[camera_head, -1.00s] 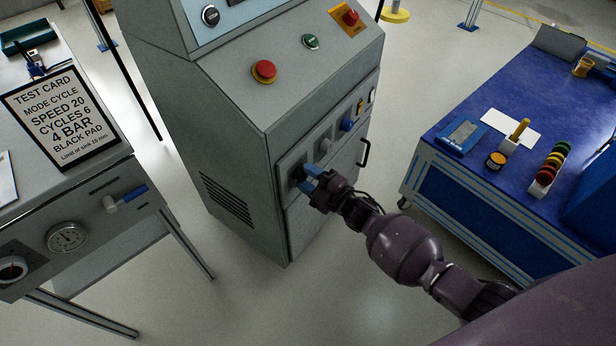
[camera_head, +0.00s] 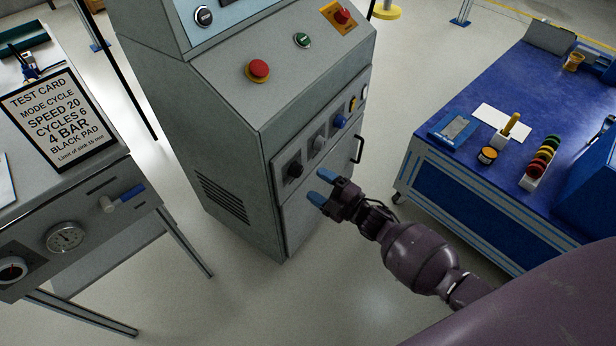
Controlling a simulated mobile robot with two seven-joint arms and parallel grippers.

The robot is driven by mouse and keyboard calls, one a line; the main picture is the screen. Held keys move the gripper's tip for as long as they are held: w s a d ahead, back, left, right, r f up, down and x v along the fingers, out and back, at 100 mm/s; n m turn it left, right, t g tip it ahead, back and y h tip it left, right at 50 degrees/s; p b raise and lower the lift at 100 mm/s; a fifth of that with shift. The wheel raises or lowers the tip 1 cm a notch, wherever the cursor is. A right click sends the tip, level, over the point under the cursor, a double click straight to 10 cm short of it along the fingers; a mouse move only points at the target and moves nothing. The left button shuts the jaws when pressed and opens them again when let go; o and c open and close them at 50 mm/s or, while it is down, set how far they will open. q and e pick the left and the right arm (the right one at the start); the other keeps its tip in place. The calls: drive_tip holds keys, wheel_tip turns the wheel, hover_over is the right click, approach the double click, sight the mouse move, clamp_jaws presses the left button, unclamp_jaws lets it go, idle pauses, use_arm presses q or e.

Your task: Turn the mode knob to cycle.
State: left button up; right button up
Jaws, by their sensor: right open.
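A black knob (camera_head: 295,169) sits at the near end of the row of controls on the grey machine's front panel. My right gripper (camera_head: 321,186) is open and empty, its two blue fingertips to the right of this knob and apart from it. A grey knob (camera_head: 318,143) and a blue knob (camera_head: 340,121) follow further along the row. The labels are too small to read, so I cannot tell which knob is the mode knob or its setting. The test card (camera_head: 55,118) on the left reads "MODE CYCLE". My left gripper is out of view.
A red mushroom button (camera_head: 257,71) and a green button (camera_head: 302,40) are on the machine's sloping top. A door handle (camera_head: 358,149) sticks out below the controls. A blue-topped workbench (camera_head: 452,179) stands at the right, with free floor between.

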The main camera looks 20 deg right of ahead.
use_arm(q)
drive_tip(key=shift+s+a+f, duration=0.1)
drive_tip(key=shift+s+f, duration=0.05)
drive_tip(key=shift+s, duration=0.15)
use_arm(e)
drive_tip(key=shift+v, duration=2.6)
use_arm(q)
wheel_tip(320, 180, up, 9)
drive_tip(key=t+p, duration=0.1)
drive_tip(key=p, duration=0.9)
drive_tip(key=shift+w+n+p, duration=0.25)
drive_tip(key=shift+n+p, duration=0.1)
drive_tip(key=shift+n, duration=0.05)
use_arm(e)
drive_tip(key=s+d+r+m+g+h, duration=0.1)
drive_tip(key=s+r+m+h, duration=0.3)
drive_tip(key=s+m, duration=0.4)
drive_tip(key=s+d+r+m+g+h, duration=0.1)
drive_tip(key=s+r+m+g+h, duration=0.3)
drive_tip(key=s, duration=1.6)
wheel_tip(320, 180, up, 3)
drive_tip(key=m+h, duration=0.1)
drive_tip(key=m, duration=0.4)
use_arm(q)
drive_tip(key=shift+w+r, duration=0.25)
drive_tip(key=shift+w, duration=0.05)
use_arm(e)
drive_tip(key=shift+s, duration=0.15)
